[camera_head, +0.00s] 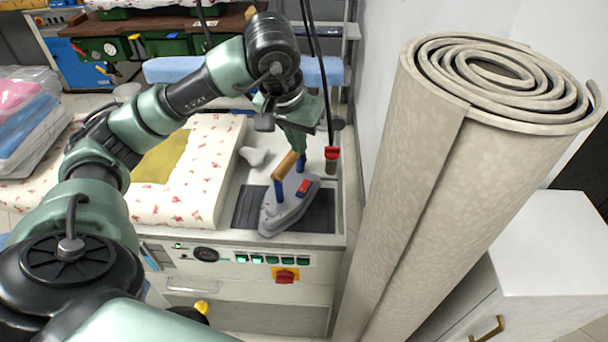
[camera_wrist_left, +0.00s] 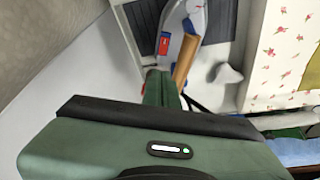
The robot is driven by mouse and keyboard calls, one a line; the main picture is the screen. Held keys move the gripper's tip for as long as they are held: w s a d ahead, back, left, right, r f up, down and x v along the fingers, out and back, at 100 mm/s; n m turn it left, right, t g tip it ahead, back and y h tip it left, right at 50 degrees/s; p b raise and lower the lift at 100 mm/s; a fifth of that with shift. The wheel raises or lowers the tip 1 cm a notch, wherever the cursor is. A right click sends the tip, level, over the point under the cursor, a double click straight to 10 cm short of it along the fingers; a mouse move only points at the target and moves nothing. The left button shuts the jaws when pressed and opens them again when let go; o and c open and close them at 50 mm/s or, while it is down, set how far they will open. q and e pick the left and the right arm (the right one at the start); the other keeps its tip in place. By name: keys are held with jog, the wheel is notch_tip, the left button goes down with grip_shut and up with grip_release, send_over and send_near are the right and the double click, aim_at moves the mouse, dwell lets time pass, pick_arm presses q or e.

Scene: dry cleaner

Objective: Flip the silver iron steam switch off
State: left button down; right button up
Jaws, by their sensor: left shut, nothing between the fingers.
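The silver iron (camera_head: 280,214) stands on a dark ribbed rest (camera_head: 318,212) at the right end of the ironing table. It has a wooden handle on blue posts and a red switch (camera_head: 304,187) on its top. In the left wrist view the iron (camera_wrist_left: 178,22) is partly cut off at the top, and its red switch (camera_wrist_left: 164,45) shows beside the handle. I cannot tell the switch's position. My left gripper (camera_head: 297,151) is shut and empty, pointing down just behind and above the iron's handle. In the wrist view its fingertips (camera_wrist_left: 161,74) are close to the handle. My right gripper is not in view.
A red-topped hose fitting (camera_head: 332,155) hangs right of the iron. A floral-padded surface (camera_head: 196,190) lies to the left, with a small white object (camera_head: 254,156) beside it. A tall rolled carpet (camera_head: 430,180) stands close on the right. Control buttons line the table front.

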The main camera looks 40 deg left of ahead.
pick_arm(q)
jog(key=shift+w+r, duration=0.1)
jog(key=shift+w, duration=0.05)
jog(key=shift+a, duration=0.1)
jog(key=p, duration=0.3)
send_near(308, 182)
jog(key=x, duration=0.5)
jog(key=shift+w, duration=0.15)
jog(key=shift+f, duration=0.6)
jog(key=shift+w+f, duration=0.1)
